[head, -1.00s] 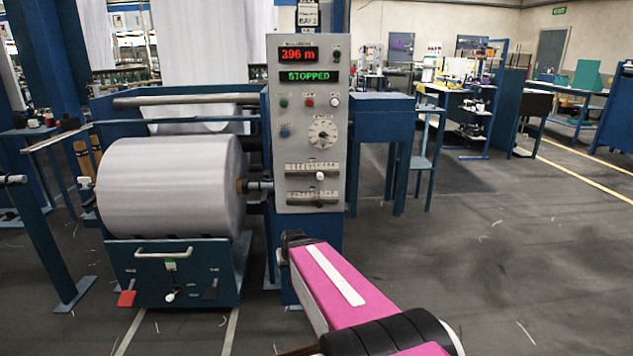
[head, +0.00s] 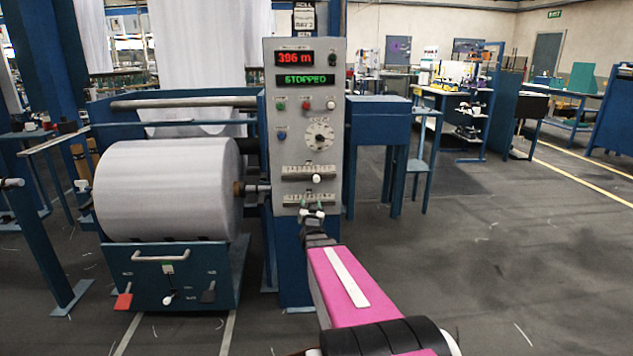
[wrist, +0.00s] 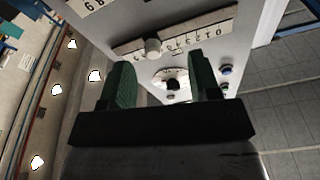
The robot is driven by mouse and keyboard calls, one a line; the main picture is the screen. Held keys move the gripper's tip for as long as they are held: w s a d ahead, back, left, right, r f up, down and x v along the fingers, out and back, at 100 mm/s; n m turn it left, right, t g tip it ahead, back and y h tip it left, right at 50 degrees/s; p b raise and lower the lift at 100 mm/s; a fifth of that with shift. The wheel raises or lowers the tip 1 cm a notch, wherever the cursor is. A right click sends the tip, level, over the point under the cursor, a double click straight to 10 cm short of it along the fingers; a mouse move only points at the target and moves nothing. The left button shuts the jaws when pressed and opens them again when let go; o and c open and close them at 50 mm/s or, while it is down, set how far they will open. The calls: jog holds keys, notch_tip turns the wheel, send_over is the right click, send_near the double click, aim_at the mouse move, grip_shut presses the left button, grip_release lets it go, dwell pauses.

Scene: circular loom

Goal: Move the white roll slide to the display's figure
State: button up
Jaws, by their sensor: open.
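A grey control panel (head: 270,150) carries a red display (head: 294,58) reading 396 m and a green one (head: 305,80) reading STOPPED. Below the dial are two horizontal slides. The upper slide has a white knob (head: 317,178) right of its middle; the lower slide (head: 290,199) shows no clear knob, and its labels are unreadable. My gripper (head: 317,205) is open in front of the panel's lower part, just below the upper knob.
A large white fabric roll (head: 165,190) sits left of the panel above a blue cart (head: 190,265) with a handle and levers. A blue cabinet (head: 375,115) stands to the right. Open floor (head: 480,280) lies at right.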

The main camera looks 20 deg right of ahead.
aim_at(316, 181)
jog(key=w+d+r, duration=0.2)
jog(key=w, duration=0.1)
jog(key=w+d+r+t+h, duration=0.1)
jog(key=w+d+r, duration=0.1)
jog(key=w, duration=0.1)
jog(key=w+d+r+m+h, duration=0.1)
jog(key=w+d+r, duration=0.1)
jog(key=w, duration=0.1)
jog(key=shift+r+t, duration=0.3)
jog(key=shift+r, duration=0.05)
